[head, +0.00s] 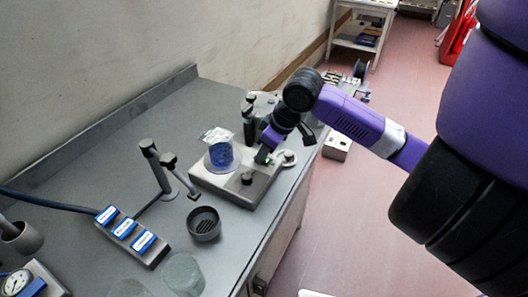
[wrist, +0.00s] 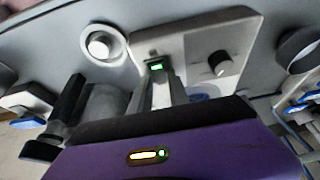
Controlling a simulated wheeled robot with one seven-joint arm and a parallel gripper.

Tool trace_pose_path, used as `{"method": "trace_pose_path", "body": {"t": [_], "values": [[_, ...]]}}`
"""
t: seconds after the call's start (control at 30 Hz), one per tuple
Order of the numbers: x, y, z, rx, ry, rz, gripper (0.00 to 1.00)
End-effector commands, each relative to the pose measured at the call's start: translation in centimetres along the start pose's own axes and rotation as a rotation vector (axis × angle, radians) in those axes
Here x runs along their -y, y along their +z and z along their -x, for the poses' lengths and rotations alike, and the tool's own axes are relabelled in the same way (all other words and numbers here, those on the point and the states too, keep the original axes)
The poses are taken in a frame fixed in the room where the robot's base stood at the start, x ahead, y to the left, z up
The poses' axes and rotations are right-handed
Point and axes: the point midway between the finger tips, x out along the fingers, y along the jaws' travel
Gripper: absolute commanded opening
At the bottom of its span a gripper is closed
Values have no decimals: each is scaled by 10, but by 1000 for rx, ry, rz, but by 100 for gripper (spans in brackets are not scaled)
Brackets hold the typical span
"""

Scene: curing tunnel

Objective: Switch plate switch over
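The hot plate (head: 213,183) is a pale grey box on the bench, with a blue-filled beaker (head: 221,154) on its round top. Its front panel has a dark knob (head: 247,179) and a small switch (wrist: 156,66) lit green. The knob also shows in the wrist view (wrist: 219,63), right of the switch. My gripper (wrist: 161,78) points down at the panel, its narrow fingertips right at the switch. Whether they touch it, and whether a gap is left between them, I cannot tell. In the head view, my gripper (head: 265,153) partly hides that end of the panel.
A white round piece (head: 287,158) lies beside the plate's right end. Dark posts (head: 155,165) stand left of the plate. A dark round cup (head: 204,223) and a blue-labelled strip (head: 131,236) are nearer. The bench behind the posts is clear.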

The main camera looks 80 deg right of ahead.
Motion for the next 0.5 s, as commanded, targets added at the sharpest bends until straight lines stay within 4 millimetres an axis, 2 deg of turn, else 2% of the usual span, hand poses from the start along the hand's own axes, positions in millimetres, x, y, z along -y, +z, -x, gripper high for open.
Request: {"method": "trace_pose_path", "body": {"t": [0.17, 0.5], "values": [[0, -2, 2, 15, -1, 1, 0], [0, -8, 0, 214, -2, 1, 0]]}}
